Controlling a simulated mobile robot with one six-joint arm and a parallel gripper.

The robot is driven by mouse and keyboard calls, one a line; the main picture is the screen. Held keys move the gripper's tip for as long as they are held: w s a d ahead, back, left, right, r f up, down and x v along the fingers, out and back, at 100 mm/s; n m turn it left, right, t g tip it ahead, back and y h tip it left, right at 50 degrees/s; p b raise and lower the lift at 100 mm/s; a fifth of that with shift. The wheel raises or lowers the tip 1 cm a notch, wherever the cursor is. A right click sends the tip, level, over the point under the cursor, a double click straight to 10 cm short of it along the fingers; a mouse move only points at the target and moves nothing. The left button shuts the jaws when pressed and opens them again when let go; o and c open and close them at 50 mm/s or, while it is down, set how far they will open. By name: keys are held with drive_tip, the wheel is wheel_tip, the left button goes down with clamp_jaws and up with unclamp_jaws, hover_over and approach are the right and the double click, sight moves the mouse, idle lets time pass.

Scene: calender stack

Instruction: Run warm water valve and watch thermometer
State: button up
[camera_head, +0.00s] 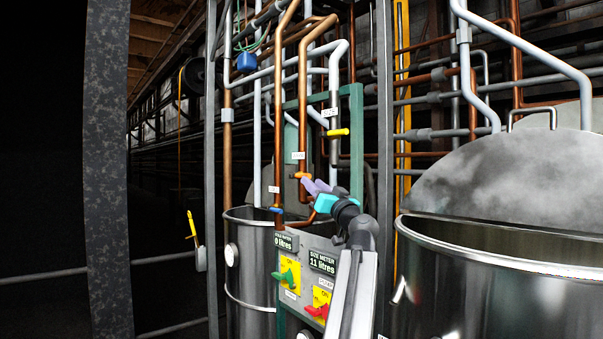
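My gripper (308,184), with purple fingers and a teal body, reaches up to an orange valve handle (302,175) on a copper pipe. The fingertips are at or just below this handle; I cannot tell whether they touch it or how far apart they are. A yellow valve handle (337,132) sits higher on the right, and a blue one (276,210) lower on the left. The small pipe labels are too blurred to read. A white round gauge-like disc (232,254) is on the left tank; I cannot tell whether it is the thermometer.
A panel below has a meter reading 0 litres (286,242), a size meter reading 11 litres (322,262), a green handle (286,277) and a red handle (318,311). A large steel tank (480,285) stands right, a smaller tank (248,295) left. Pipes crowd the space around my arm.

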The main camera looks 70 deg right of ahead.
sight(299, 176)
drive_tip(key=p+x, duration=0.2)
drive_tip(key=x, duration=0.4)
drive_tip(key=shift+w+d+r+p, duration=0.15)
drive_tip(key=shift+w+d+p, duration=0.05)
drive_tip(key=shift+d+p, duration=0.1)
drive_tip(key=shift+a, duration=0.1)
clamp_jaws()
